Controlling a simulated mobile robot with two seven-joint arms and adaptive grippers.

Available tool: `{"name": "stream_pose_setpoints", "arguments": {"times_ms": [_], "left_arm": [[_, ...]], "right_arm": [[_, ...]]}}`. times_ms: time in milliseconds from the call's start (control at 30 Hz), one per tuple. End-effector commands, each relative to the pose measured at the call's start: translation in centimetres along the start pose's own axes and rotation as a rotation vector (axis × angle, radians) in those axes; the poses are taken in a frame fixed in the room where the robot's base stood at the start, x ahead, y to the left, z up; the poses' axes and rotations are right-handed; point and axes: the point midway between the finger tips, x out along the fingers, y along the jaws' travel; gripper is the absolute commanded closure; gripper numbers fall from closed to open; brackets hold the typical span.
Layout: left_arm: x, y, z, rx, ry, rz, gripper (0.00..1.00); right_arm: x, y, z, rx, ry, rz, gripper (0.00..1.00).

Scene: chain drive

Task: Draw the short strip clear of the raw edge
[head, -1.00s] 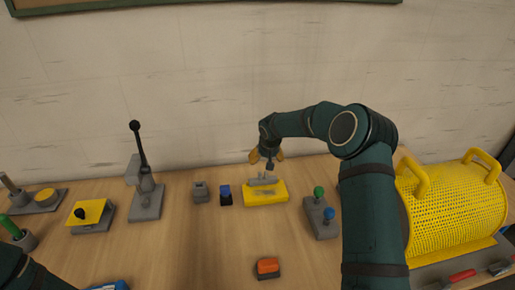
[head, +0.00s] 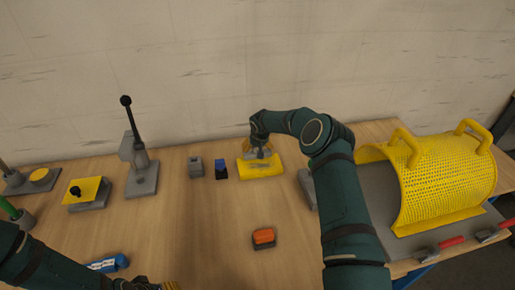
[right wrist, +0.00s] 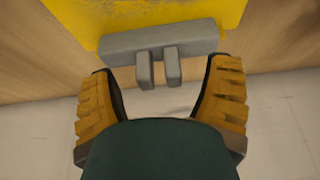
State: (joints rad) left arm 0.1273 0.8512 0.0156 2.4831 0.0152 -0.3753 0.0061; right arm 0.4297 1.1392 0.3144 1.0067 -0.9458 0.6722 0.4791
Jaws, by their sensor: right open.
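The yellow block (head: 262,170) lies on the bench near the wall, with a grey bar (right wrist: 120,42) on it. Two short grey prongs (right wrist: 143,68) stick out from the bar towards my right gripper. My right gripper (right wrist: 161,72) is open, with one orange finger on each side of the prongs and gaps between. In the head view my right gripper (head: 258,150) is over the back of the block and partly hides the bar. I cannot tell which part is the short strip or the raw edge. My left gripper (head: 155,285) is cut off at the bottom edge.
A small grey block (head: 195,167) and a blue-topped block (head: 221,169) stand left of the yellow block. A lever press (head: 140,170) is further left. An orange-topped block (head: 263,238) lies in front. A yellow perforated guard (head: 440,180) stands at the right.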

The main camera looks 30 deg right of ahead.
Motion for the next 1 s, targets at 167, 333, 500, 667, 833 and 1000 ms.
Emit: {"name": "stream_pose_setpoints", "arguments": {"times_ms": [167, 333, 500, 667, 833, 1000], "left_arm": [[0.03, -0.01, 0.04, 0.000, -0.001, 0.000, 0.53], [0.03, -0.01, 0.04, 0.000, -0.001, 0.000, 0.53], [0.03, -0.01, 0.03, 0.000, -0.001, 0.000, 0.53], [0.03, -0.01, 0.03, 0.000, -0.001, 0.000, 0.53], [0.02, -0.01, 0.03, 0.000, -0.001, 0.000, 0.53], [-0.16, 0.06, 0.00, 0.000, 0.000, 0.000, 0.53]], "right_arm": [[0.71, 0.07, 0.02, 0.001, 0.000, 0.000, 0.22], [0.72, 0.07, 0.01, 0.001, 0.000, 0.000, 0.22], [0.71, 0.06, 0.01, 0.001, 0.000, 0.000, 0.53], [0.70, 0.05, 0.01, 0.001, 0.000, 0.000, 0.96], [0.69, 0.05, 0.01, 0.000, 0.000, 0.000, 0.96], [0.13, 0.05, -0.25, 0.000, 0.001, 0.001, 0.96]]}}
